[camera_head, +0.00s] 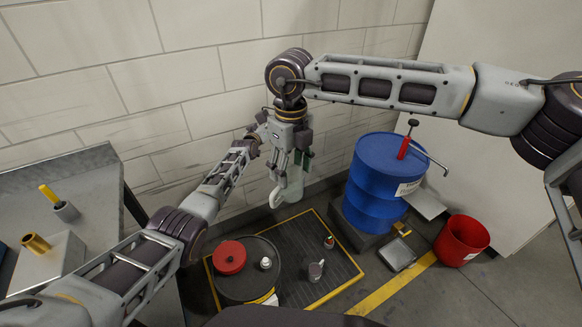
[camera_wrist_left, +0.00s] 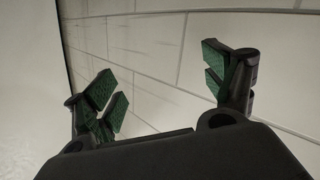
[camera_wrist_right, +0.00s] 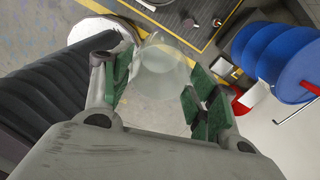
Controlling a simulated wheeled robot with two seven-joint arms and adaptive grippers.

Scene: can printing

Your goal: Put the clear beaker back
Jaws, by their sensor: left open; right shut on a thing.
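The clear beaker (camera_wrist_right: 160,62) is translucent and sits between the green-padded fingers of my right gripper (camera_wrist_right: 155,85) in the right wrist view. In the head view the right gripper (camera_head: 290,160) points down, and the beaker (camera_head: 288,190) hangs at its fingertips in front of the wall, above the floor. Its lower part looks pale against the tiles. My left gripper (camera_wrist_left: 163,88) is open and empty in the left wrist view, with its pads well apart. In the head view it lies close beside my right gripper and is partly hidden.
A grey table (camera_head: 75,180) with a gold cylinder (camera_head: 36,244) stands left.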

